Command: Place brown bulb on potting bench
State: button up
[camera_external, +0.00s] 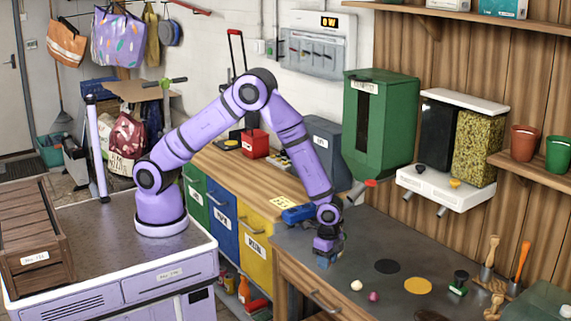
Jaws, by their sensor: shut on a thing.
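My gripper (327,258) points down just above the left part of the dark grey bench top (345,238), which looks like the potting bench. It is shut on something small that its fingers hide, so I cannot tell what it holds. I cannot make out a brown bulb anywhere in view. A whitish bulb (356,286) and a purple-red bulb (374,296) lie on the bench near its front edge, to the right of and below my gripper in the picture.
A small dark-and-green item (459,282) and hand tools (489,258) are at the right. A white dispenser (445,188) overhangs the back.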

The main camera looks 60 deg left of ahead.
aim_at(342, 278)
jog(key=w+d, duration=0.3)
jog(key=shift+w+d+f, duration=0.1)
jog(key=shift+w+f, duration=0.15)
jog(key=shift+w, duration=0.1)
jog(key=shift+f, duration=1.75)
jog(key=shift+f, duration=0.15)
jog(key=o, duration=0.9)
notch_tip(342, 278, up, 12)
jog(key=shift+r, duration=0.2)
